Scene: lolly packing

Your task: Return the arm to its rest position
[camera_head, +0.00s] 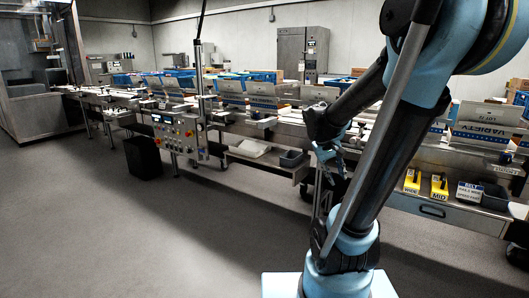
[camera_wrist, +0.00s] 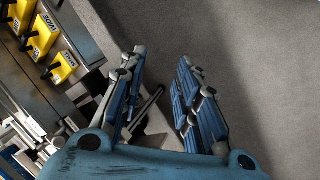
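My gripper (camera_wrist: 160,95) shows in the wrist view with its two blue-padded fingers apart and nothing between them. Behind the fingers lie grey floor and the edge of the packing line. In the head view my gripper (camera_head: 327,155) hangs at the end of my folded arm, in front of the packing line, and looks small and partly blended with the bench behind it. My arm (camera_head: 395,130) rises from its base and bends over at the upper right.
The packing line (camera_head: 270,118) with open cartons runs across the back. Yellow labelled blocks (camera_head: 439,187) stand on its right end, and also show in the wrist view (camera_wrist: 62,68). A black bin (camera_head: 143,157) stands by the control panel (camera_head: 177,132). The floor at left is clear.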

